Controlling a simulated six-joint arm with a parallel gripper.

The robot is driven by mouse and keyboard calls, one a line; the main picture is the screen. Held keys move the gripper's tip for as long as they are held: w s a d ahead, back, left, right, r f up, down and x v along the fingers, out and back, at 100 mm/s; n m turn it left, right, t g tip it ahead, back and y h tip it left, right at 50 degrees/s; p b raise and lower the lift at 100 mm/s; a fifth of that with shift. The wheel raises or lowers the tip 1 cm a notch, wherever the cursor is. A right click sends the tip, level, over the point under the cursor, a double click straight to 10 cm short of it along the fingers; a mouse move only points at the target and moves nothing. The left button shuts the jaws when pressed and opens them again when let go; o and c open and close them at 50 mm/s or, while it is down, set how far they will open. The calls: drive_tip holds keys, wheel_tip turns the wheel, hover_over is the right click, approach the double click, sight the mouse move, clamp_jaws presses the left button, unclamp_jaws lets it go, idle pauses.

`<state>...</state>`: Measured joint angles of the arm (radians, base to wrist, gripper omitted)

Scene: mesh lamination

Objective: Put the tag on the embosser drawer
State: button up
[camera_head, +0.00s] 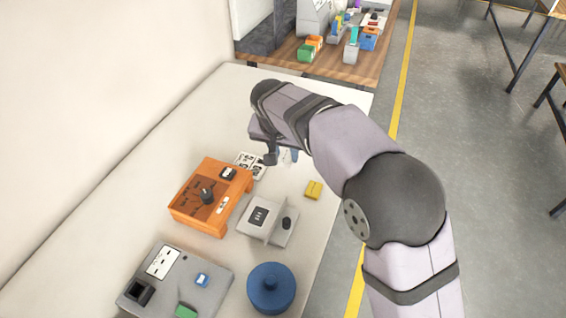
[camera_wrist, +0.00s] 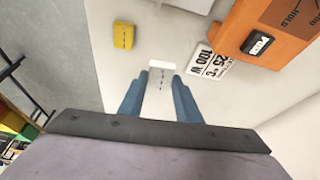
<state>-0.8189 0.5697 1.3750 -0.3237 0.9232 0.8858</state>
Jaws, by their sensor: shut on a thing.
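My gripper (camera_wrist: 160,82) points down with its two blue fingers around a small white tag (camera_wrist: 162,65), which has dark marks; it is shut on this tag. In the head view my gripper (camera_head: 284,156) is over the far part of the white table, beyond the orange machine (camera_head: 195,212), and the arm hides most of it. The orange machine also shows in the wrist view (camera_wrist: 238,32), with a black push label (camera_wrist: 257,44) on top. I cannot tell which device has the embosser drawer.
Printed cards (camera_wrist: 206,64) lie beside the orange machine. A yellow block (camera_head: 313,190), a grey device (camera_head: 258,232), a blue round container (camera_head: 270,288) and a large grey unit (camera_head: 205,270) stand nearer. The white table (camera_head: 225,100) has free room at its far end.

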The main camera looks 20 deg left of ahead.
drive_tip(key=s+a+r+n+p, duration=0.1)
drive_tip(key=s+a+r+p, duration=0.2)
drive_tip(key=s+a+r, duration=0.15)
drive_tip(key=m+p, duration=0.2)
drive_tip(key=p, duration=0.1)
hover_over(259, 215)
drive_tip(key=s, duration=0.1)
drive_tip(key=shift+s+f, duration=0.2)
drive_tip(key=shift+f, duration=1.4)
drive_tip(key=shift+f+p, duration=1.45)
drive_tip(key=shift+f, duration=3.55)
drive_tip(key=shift+f, duration=0.2)
